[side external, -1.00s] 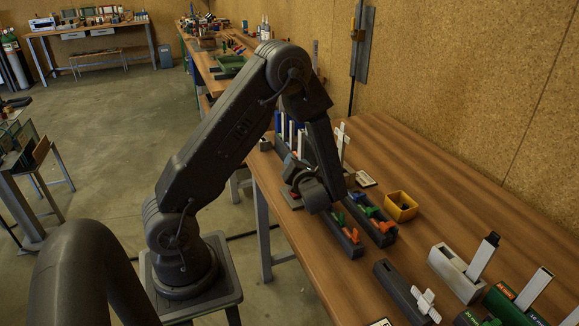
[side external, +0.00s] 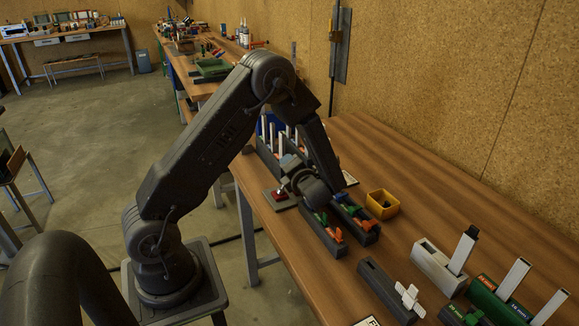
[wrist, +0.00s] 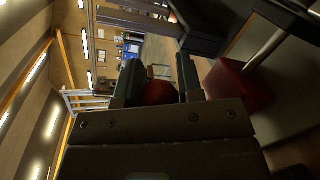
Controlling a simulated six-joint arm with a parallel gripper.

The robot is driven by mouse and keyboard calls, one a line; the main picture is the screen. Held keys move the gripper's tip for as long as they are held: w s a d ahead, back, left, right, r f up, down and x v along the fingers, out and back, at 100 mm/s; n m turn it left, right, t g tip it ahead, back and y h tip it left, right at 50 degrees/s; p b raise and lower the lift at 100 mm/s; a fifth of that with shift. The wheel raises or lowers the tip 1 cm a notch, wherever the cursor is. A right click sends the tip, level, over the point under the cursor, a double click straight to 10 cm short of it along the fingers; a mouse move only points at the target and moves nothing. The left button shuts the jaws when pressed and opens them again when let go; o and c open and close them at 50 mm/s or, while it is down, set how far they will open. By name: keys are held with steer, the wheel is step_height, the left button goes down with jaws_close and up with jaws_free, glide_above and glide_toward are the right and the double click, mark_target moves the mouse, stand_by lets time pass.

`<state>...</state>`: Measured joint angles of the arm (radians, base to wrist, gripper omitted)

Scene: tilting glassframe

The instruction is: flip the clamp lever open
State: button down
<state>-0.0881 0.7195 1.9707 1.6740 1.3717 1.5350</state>
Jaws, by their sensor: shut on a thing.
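My gripper (wrist: 160,84) is shut on a red rounded part (wrist: 159,93), seen between its two fingers in the wrist view. This looks like the grip of the clamp lever, but the rest of the lever is hidden behind the gripper body. In the side view my gripper (side external: 289,166) is low over the bench, beside a small red part (side external: 279,195) on a plate. The clamp itself is mostly hidden by my wrist, so the lever's angle cannot be told.
A wooden bench (side external: 420,190) carries dark racks with coloured clips (side external: 337,236) close to my wrist. A yellow bin (side external: 382,204) stands to their right. White and green holders (side external: 437,266) stand at the front right. A red block (wrist: 240,86) shows in the wrist view.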

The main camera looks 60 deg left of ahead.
steer(key=shift+s+f, duration=0.1)
steer(key=shift+f, duration=0.05)
steer(key=c, duration=0.8)
jaws_free()
steer(key=shift+r, duration=0.2)
steer(key=shift+r, duration=0.25)
steer(key=s+a+r, duration=0.2)
steer(key=s+r, duration=0.1)
steer(key=s+a+r, duration=0.2)
steer(key=s+r, duration=0.1)
steer(key=r, duration=0.1)
steer(key=s+a+r, duration=0.1)
steer(key=s+r, duration=0.2)
steer(key=s, duration=0.1)
steer(key=shift+a+r, duration=0.15)
steer(key=shift+a, duration=0.25)
